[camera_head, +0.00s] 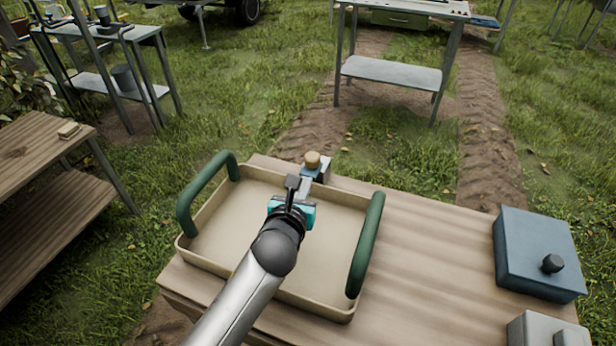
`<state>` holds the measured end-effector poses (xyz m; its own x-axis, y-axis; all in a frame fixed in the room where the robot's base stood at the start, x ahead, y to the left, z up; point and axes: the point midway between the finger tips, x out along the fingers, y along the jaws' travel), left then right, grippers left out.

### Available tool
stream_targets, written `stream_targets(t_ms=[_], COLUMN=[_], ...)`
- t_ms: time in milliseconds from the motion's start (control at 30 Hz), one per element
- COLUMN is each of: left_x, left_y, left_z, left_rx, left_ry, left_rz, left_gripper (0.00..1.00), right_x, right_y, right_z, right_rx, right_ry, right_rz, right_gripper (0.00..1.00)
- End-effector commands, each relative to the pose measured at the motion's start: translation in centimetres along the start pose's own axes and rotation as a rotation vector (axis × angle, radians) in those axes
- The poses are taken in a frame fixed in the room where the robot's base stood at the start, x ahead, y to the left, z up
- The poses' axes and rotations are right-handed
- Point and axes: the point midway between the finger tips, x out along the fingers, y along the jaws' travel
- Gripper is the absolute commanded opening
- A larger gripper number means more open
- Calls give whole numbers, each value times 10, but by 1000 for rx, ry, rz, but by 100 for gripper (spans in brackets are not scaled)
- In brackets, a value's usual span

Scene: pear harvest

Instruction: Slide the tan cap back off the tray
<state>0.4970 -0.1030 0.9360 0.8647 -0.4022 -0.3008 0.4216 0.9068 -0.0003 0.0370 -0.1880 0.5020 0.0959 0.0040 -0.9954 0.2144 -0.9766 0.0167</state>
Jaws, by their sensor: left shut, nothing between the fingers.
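The tan cap (313,159) is a small round knob-like piece on a blue and grey fitting (325,172) at the tray's far edge. The tray (213,226) is beige and shallow, with a green handle (206,190) on the left and another (367,245) on the right. My left gripper (292,183) is shut and empty, over the far part of the tray, just on the near side of the cap. I cannot tell whether its tip touches the fitting. My arm hides the tray's middle and part of its near wall. My right gripper is not in view.
The tray rests on a wooden table (430,260). A blue box with a black knob (535,254) and a grey box (545,332) stand at the right. The tabletop between tray and boxes is clear. Grass lies beyond; other tables stand left and behind.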

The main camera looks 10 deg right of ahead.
Motion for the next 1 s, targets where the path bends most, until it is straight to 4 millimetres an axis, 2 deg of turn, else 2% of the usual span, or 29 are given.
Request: stream_targets(t_ms=[100, 300, 800, 1000], left_x=[17, 32, 37, 54], left_y=[-1, 0, -1, -5], left_z=[5, 10, 12, 18], left_rx=[-1, 1, 1, 3], left_ry=[-2, -1, -1, -2], left_rz=[-1, -1, -2, -5], left_gripper=[0, 0, 0, 0], right_x=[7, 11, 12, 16], right_y=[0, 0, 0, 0], right_z=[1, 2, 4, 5], right_rx=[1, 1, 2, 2], right_ry=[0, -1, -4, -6], right_rz=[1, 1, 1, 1], right_gripper=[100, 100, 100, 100])
